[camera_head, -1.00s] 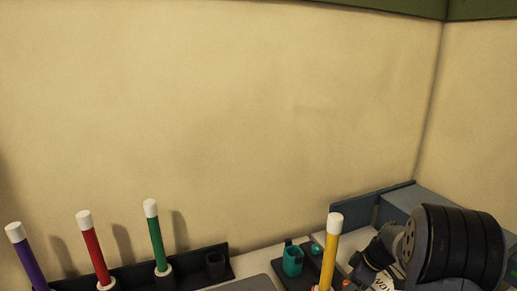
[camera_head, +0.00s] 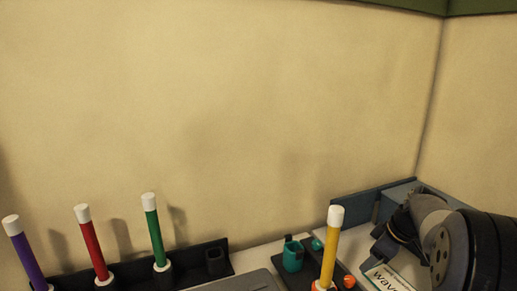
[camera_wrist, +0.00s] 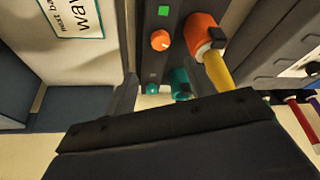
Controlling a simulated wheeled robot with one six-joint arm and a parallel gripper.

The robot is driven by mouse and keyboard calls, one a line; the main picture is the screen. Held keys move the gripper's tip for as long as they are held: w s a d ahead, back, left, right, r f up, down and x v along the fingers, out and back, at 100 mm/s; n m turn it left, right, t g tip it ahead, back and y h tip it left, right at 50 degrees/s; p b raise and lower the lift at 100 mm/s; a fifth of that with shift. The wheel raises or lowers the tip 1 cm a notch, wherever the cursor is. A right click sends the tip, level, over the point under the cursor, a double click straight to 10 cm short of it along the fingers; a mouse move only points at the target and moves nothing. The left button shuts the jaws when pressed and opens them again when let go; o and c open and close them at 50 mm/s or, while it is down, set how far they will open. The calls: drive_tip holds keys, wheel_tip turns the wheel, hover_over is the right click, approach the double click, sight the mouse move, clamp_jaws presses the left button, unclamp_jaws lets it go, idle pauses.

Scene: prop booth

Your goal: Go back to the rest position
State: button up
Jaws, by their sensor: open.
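My gripper (camera_wrist: 187,88) is open in the wrist view, with nothing seen between its fingers. Its dark body hides the lower middle of that view. In the head view my arm is at the lower right, apart from the colored wands. A yellow wand (camera_head: 331,248) with a white tip stands in an orange holder on a dark panel; it also shows in the wrist view (camera_wrist: 216,72). Purple (camera_head: 26,257), red (camera_head: 94,246) and green (camera_head: 154,234) wands stand in a black rack (camera_head: 193,259) at the left.
A teal cup (camera_head: 292,257) and an orange knob (camera_wrist: 160,40) are on the dark panel. A white card (camera_wrist: 74,17) lies beside it. A blue-grey ledge (camera_head: 355,204) lines the right corner. The beige wall above is clear.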

sight(349, 279)
drive_tip(key=x, duration=1.1)
drive_tip(key=shift+s+a+p, duration=0.1)
drive_tip(key=shift+p, duration=0.25)
drive_tip(key=shift+r+n+p, duration=0.3)
drive_tip(key=shift+n+p, duration=0.2)
drive_tip(key=shift+n+g+y+p, duration=0.4)
drive_tip(key=shift+n+g+p, duration=0.2)
drive_tip(key=shift+n+p, duration=0.6)
drive_tip(key=b+v, duration=0.2)
drive_tip(key=v, duration=0.8)
drive_tip(key=shift+w+a+r+m+g+h, duration=0.3)
drive_tip(key=shift+a+m+h, duration=0.35)
drive_tip(key=shift+m, duration=2.3)
drive_tip(key=shift+w+a+r+m+g+h, duration=0.1)
drive_tip(key=shift+w+a+m+g+h, duration=0.4)
drive_tip(key=shift+m, duration=2.5)
drive_tip(key=shift+w+a+r+m+g+h, duration=0.2)
drive_tip(key=shift+a+m+h, duration=0.55)
drive_tip(key=shift+m, duration=2.2)
drive_tip(key=shift+d, duration=0.1)
